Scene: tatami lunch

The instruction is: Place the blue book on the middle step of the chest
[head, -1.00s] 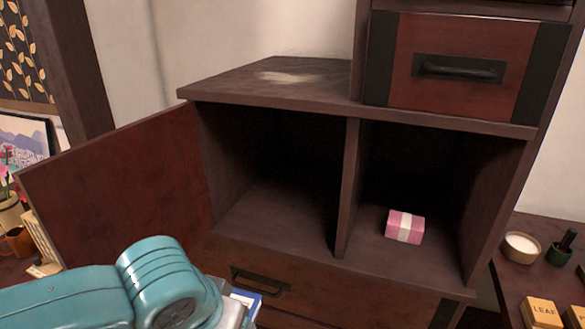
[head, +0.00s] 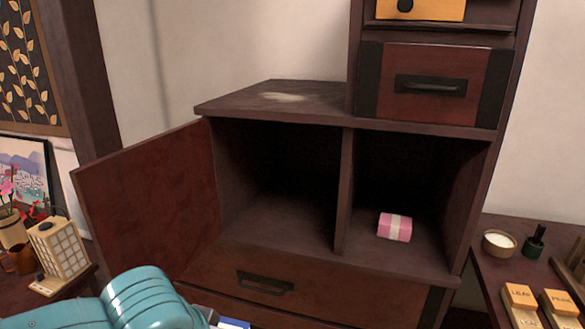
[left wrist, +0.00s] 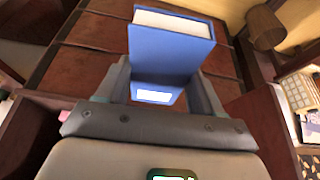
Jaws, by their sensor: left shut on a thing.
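The blue book (left wrist: 172,50) is held between the fingers of my left gripper (left wrist: 162,88) in the left wrist view, its pale page edge and a white label showing. In the head view only a corner of the book (head: 235,324) shows at the bottom edge, beside my teal left arm, below and in front of the chest. The dark wooden chest (head: 345,190) fills the middle of the head view. Its step top (head: 325,100), left of the upper drawers, is bare apart from a pale patch. My right gripper is not in view.
A red-brown door (head: 150,195) stands open on the chest's left. The left compartment looks empty; the right one holds a pink box (head: 394,227). A lantern (head: 58,250) stands at left. Small jars and labelled blocks (head: 522,296) sit on a table at right.

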